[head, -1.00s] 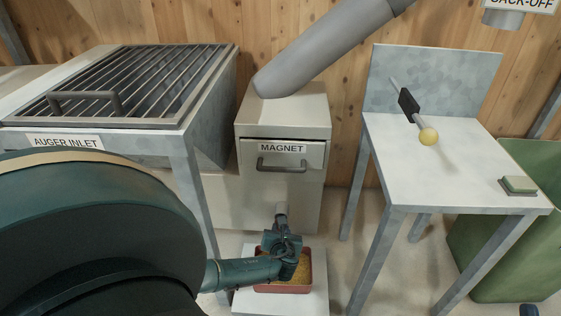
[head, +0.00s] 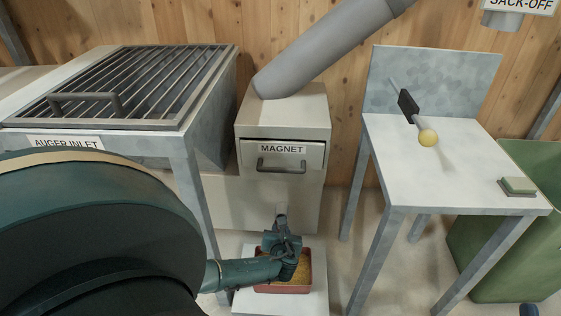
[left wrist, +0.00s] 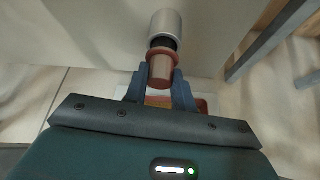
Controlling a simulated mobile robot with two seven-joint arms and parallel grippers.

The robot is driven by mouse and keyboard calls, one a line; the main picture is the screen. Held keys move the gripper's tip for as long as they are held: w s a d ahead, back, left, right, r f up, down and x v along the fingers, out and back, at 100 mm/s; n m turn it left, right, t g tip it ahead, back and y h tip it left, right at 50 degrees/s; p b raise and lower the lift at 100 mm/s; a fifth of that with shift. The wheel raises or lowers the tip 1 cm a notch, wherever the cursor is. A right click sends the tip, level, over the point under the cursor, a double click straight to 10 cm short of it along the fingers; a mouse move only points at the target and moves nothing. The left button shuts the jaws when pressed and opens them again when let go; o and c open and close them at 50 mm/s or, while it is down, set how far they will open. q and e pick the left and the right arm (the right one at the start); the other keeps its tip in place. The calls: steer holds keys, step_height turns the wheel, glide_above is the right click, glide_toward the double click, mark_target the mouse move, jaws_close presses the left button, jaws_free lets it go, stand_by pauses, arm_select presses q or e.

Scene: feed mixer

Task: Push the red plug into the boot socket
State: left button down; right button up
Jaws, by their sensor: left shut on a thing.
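The red plug (left wrist: 160,70) is a brownish-red tapered piece between the blue fingers of my left gripper (left wrist: 158,88) in the left wrist view. The gripper is shut on it. The boot socket is a short silver cylinder (left wrist: 166,24) with a dark band or mouth at its near end, right at the plug's wide rim. I cannot tell whether the plug has entered it. In the head view the socket (head: 281,209) juts from below the magnet housing, and my left gripper (head: 283,246) sits just in front, hiding the plug. My right gripper is not recognisable in view.
A red tray of yellow feed (head: 307,287) stands on a pale slab (head: 252,304) beneath my gripper. The magnet housing (head: 222,205) is behind. The auger inlet's table leg (head: 190,190) is left; a grey table (head: 440,160) and green bin (head: 500,255) are right.

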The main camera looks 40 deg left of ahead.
steer(key=shift+r, duration=0.15)
arm_select(q)
steer(key=shift+w+a, duration=0.5)
steer(key=shift+w, duration=0.1)
arm_select(e)
steer(key=shift+f, duration=0.25)
arm_select(q)
steer(key=c, duration=1.1)
jaws_free()
steer(key=p+v, duration=0.7)
steer(key=v, duration=0.6)
steer(key=shift+d+r, duration=0.1)
arm_select(e)
steer(key=f+h, duration=0.1)
steer(key=s+f+g, duration=0.1)
steer(key=f+h, duration=0.1)
steer(key=shift+s+d+f+g+h, duration=0.2)
steer(key=shift+d+f+g+h, duration=0.1)
steer(key=shift+d+g, duration=0.1)
